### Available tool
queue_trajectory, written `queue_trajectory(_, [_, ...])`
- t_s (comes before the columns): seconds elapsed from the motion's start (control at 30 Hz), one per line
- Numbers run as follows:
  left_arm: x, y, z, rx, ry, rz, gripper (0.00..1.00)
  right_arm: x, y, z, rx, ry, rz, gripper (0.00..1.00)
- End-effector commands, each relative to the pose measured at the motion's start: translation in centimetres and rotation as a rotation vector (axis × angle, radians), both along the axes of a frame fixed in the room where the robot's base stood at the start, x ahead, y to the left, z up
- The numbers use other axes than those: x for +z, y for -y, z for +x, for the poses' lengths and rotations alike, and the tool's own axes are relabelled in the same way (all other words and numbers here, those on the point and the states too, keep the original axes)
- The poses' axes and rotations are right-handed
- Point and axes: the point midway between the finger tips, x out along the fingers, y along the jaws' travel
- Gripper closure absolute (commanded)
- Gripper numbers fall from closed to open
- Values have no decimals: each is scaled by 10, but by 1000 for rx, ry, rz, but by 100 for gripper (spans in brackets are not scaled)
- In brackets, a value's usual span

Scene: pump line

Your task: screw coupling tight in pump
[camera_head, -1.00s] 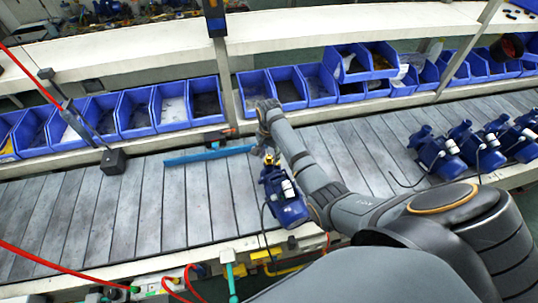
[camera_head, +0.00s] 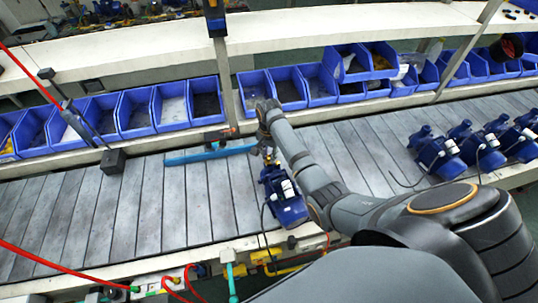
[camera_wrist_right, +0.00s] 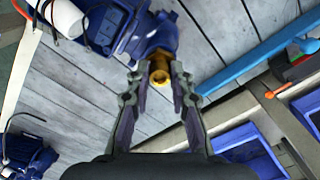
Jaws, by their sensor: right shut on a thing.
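A blue pump (camera_head: 285,203) stands on the slatted conveyor, near its front edge and below my right wrist; its blue body also shows at the top of the right wrist view (camera_wrist_right: 155,32). A brass coupling (camera_wrist_right: 158,72) sits at the pump's port, lined up with it. My right gripper (camera_wrist_right: 158,82) is shut on the coupling, with one dark finger on each side. In the head view the right gripper (camera_head: 268,152) is small and partly hidden by my wrist. How deep the coupling sits in the port cannot be told. My left gripper is not in view.
A blue bar tool (camera_head: 208,154) lies on the conveyor behind the pump. Several blue bins (camera_head: 172,104) line the back edge. More blue pumps (camera_head: 437,154) stand at the right. A black block (camera_head: 113,161) hangs at the left. The left conveyor is clear.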

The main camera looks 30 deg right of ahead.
Motion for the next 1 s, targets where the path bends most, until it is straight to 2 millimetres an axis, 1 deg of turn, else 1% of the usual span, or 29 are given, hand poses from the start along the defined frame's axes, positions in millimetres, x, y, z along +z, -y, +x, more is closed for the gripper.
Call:
queue_trajectory(0.23, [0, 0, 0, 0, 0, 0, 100, -1, 0, -1, -276, -3, 1, 100])
queue_trajectory(0.5, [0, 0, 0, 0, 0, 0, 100, -2, -1, -1, -300, -3, 1, 100])
queue_trajectory(0.57, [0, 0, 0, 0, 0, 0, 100, -2, -1, -1, -344, -3, 1, 100])
queue_trajectory(0.7, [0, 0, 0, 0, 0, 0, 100, -2, -1, -1, -536, -4, 1, 100])
queue_trajectory(0.77, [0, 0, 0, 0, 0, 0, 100, -2, -1, -1, -583, -4, 1, 100])
queue_trajectory(1.0, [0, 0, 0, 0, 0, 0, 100, -2, -1, -1, -597, -4, 1, 100])
